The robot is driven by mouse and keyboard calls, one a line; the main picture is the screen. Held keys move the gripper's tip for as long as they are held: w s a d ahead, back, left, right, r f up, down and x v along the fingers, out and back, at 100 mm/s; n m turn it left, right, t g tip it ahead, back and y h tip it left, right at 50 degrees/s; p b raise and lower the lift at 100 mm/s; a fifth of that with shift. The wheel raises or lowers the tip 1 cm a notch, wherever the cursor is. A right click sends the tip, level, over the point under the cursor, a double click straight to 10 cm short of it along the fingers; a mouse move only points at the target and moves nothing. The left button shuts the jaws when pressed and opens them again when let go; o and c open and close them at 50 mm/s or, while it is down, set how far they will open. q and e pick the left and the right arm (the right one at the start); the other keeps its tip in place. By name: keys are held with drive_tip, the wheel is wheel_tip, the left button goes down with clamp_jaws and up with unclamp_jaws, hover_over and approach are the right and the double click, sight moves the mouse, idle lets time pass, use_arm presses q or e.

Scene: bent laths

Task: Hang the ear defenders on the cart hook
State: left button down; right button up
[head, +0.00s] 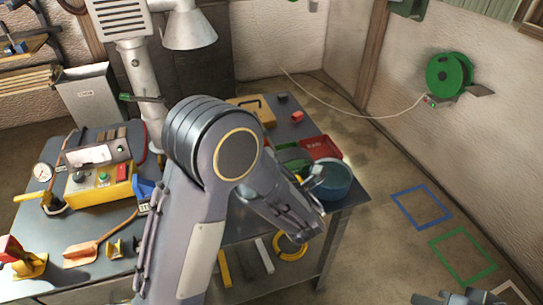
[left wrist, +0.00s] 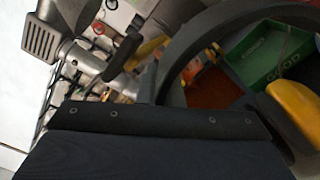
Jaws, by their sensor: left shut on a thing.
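My left arm crosses the middle of the head view, and my left gripper (head: 312,186) is at its far end, over the right front of the table; its fingertips are hard to make out. In the left wrist view a thick black curved headband (left wrist: 185,38) and a yellow cup (left wrist: 295,106) show close beyond the dark gripper body. These look like the ear defenders, and my left gripper is shut on them. The cup is at the right; the grip point is hidden. I cannot make out the cart hook. Part of my right gripper (head: 470,297) shows at the bottom right edge.
A red bin (head: 321,147) and a green bin (left wrist: 270,58) stand on the table, near a dark blue round vessel (head: 334,181). A grey extractor column (head: 143,85) rises behind. A yellow control box (head: 100,190) is at left. The floor at right is clear, with blue and green squares.

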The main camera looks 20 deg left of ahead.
use_arm(q)
drive_tip(key=shift+f, duration=0.15)
drive_tip(key=c, duration=2)
unclamp_jaws()
drive_tip(key=shift+f, duration=0.1)
drive_tip(key=shift+c, duration=0.2)
drive_tip(key=o, duration=0.5)
drive_tip(key=shift+c, duration=0.2)
drive_tip(key=shift+b, duration=0.35)
drive_tip(key=b+v, duration=0.1)
drive_tip(key=v, duration=0.7)
drive_tip(key=shift+b, duration=0.35)
